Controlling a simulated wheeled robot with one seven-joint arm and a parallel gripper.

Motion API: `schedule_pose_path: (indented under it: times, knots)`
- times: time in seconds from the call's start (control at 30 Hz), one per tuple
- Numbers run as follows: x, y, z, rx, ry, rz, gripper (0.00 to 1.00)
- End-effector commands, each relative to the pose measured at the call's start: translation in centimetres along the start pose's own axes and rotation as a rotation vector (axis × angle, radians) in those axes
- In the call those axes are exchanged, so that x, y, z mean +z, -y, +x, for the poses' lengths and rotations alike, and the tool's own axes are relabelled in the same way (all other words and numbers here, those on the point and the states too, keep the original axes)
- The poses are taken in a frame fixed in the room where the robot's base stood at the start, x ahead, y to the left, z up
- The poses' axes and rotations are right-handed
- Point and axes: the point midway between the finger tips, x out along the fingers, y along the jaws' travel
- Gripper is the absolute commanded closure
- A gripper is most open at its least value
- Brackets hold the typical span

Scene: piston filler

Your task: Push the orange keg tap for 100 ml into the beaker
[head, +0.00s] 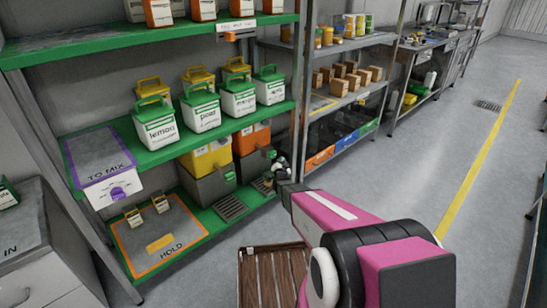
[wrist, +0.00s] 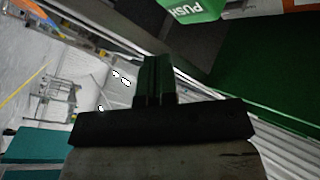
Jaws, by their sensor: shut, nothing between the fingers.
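An orange-topped grey container (head: 247,140), which looks like the orange keg, stands at the right of the low green shelf in the head view. My gripper (head: 272,157) is small and dark at its right front, at the end of my pink arm; contact cannot be told. In the wrist view my gripper (wrist: 154,62) has its dark fingers together and holds nothing. A green block marked PUSH (wrist: 193,9) shows beyond the fingertips, apart from them in the picture. I cannot make out the orange tap itself or the beaker.
A yellow-topped container (head: 208,158) stands left of the orange one. Drip grates (head: 229,207) lie in front. Labelled tubs (head: 203,108) fill the shelf above. Open floor (head: 420,165) lies right.

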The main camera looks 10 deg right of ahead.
Motion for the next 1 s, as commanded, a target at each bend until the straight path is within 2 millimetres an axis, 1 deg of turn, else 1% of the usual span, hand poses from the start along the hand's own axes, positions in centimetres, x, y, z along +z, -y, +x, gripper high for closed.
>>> schedule_pose_path:
  times: [0.1,0.3,1.0]
  knots:
    - [-0.7,-0.5,-0.8,0.0,-0.001,-0.001,1.0]
    - [-1.4,-1.3,-1.8,0.0,-0.001,0.0,1.0]
    - [-1.3,-1.3,-1.8,0.0,0.0,0.0,1.0]
